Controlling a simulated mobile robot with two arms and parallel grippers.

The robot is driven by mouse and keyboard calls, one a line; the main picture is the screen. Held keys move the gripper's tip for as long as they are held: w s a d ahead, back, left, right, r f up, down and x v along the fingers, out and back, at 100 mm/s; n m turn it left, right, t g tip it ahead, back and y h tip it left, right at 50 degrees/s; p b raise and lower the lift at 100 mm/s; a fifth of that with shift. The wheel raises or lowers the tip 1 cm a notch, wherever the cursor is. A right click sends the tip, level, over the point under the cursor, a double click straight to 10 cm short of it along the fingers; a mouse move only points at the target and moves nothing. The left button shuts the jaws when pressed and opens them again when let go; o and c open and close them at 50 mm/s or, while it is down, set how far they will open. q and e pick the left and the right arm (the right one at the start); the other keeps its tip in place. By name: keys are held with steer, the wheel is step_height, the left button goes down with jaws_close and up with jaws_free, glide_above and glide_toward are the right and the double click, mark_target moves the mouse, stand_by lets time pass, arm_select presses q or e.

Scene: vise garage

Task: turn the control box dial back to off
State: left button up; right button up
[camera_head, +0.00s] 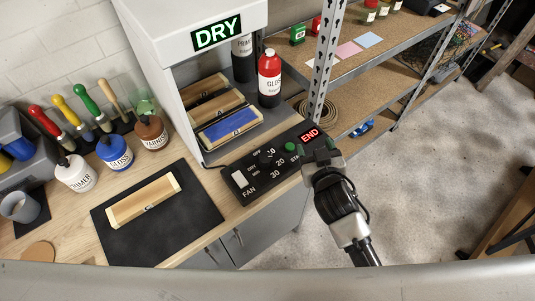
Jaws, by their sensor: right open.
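The black control box (243,190) lies on the bench at the front right of the drying cabinet. Its dark round dial (266,158) sits among the marks OFF, 10, 20 and 30; which mark it points at is too small to tell. A green button (290,146) and a red lit END display (309,136) are at its right end, and a pale FAN switch (239,179) is at its left end. My right gripper (320,148) is open and empty by the box's right end, to the right of the dial. My left gripper is out of view.
The cabinet with a lit DRY sign (217,34) holds wooden pieces, one with a blue panel (229,126). A red bottle (269,80) stands close behind the box. A metal shelf post (325,55) rises behind my right gripper.

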steer(key=w+a+r+n+y, duration=0.1)
steer(key=a+r+n+y, duration=1.1)
steer(key=a+r+y, duration=0.35)
steer(key=s+a+n+g, duration=0.7)
steer(key=a+n+g, duration=0.2)
steer(key=n+g, duration=0.65)
steer(key=m+h, duration=0.3)
steer(key=h, duration=1.4)
glide_toward(266, 157)
steer(key=shift+n+t, duration=0.25)
steer(key=f+p, duration=0.1)
steer(key=f, duration=0.4)
steer(key=f+p, duration=0.2)
steer(key=f, duration=0.3)
steer(key=shift+s+a, duration=0.2)
